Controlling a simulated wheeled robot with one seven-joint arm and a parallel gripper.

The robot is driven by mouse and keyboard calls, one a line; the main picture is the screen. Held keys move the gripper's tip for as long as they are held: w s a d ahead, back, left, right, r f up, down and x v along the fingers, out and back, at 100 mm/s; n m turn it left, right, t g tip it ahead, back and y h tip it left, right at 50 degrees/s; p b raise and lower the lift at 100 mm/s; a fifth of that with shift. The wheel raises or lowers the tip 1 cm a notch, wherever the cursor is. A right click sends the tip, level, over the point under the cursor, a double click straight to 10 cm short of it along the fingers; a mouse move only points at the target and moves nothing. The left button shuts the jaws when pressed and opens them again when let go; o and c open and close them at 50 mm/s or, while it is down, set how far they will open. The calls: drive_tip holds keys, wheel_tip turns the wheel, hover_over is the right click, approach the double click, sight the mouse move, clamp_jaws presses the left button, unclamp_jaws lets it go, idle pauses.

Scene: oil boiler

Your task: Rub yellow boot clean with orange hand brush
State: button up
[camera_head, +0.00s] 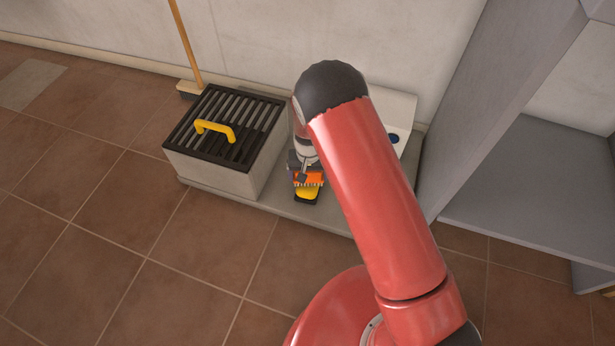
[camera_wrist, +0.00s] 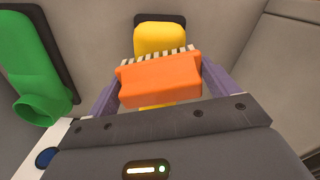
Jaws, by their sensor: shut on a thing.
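The orange hand brush (camera_wrist: 160,80) is held between the two fingers of my gripper (camera_wrist: 152,88), which is shut on it. Its pale bristles point toward the yellow boot (camera_wrist: 160,38), just beyond it in the wrist view. The boot has a dark sole, and the brush hides its middle. I cannot tell whether the bristles touch it. In the head view, the orange brush (camera_head: 309,178) shows right above the yellow boot (camera_head: 306,194) near the front edge of a grey slab. My red arm hides part of the area behind them.
A box with a black slatted top and yellow handle (camera_head: 216,128) stands left of the boot. A green boot (camera_wrist: 38,75) is at the left in the wrist view. A broom (camera_head: 187,50) leans on the wall. A grey shelf unit (camera_head: 500,110) stands right. The front floor is open.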

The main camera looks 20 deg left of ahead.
drive_tip(key=shift+s+d, duration=0.15)
drive_tip(key=shift+s, duration=1.05)
drive_tip(key=shift+w, duration=0.65)
drive_tip(key=shift+r+p, duration=2.25)
drive_tip(key=shift+r, duration=1.3)
